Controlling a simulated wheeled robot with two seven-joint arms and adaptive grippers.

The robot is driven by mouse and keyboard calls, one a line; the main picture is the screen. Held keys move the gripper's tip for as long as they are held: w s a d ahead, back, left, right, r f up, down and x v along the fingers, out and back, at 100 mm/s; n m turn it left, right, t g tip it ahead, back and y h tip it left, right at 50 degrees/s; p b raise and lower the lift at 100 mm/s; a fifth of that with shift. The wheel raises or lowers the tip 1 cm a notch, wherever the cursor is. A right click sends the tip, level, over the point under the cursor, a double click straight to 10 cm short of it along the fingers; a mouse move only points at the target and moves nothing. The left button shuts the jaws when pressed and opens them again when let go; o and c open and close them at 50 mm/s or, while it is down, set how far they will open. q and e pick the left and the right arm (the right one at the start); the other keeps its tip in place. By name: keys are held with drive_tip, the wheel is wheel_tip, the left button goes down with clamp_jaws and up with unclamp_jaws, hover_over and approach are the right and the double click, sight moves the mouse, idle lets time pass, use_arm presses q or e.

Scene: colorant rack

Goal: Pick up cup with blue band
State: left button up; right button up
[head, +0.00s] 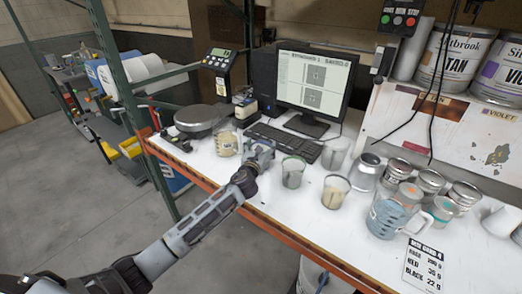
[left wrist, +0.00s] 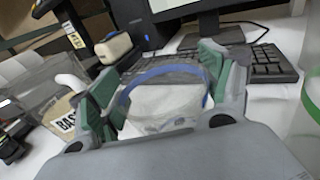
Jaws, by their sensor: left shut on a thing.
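The cup with the blue band (left wrist: 165,103) is a pale, translucent cup with a blue ring near its rim. In the left wrist view it sits between the green-padded fingers of my left gripper (left wrist: 160,88), which is shut on it. In the head view my left gripper (head: 259,157) is over the white bench in front of the keyboard, and it mostly hides the cup there. I cannot tell whether the cup's base touches the bench. My right gripper is not in view.
A beaker with tan contents (head: 227,139) stands just left of the gripper. A grey-filled cup (head: 293,173) and another cup (head: 335,192) stand to the right. The keyboard (head: 283,143) and monitor (head: 312,85) are behind. A large blue-filled jug (head: 387,215) is further right.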

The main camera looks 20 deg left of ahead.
use_arm(q)
wheel_tip(320, 180, up, 9)
drive_tip(key=p, duration=0.1)
drive_tip(key=shift+r, duration=0.2)
drive_tip(key=shift+r, duration=0.1)
idle(0.8)
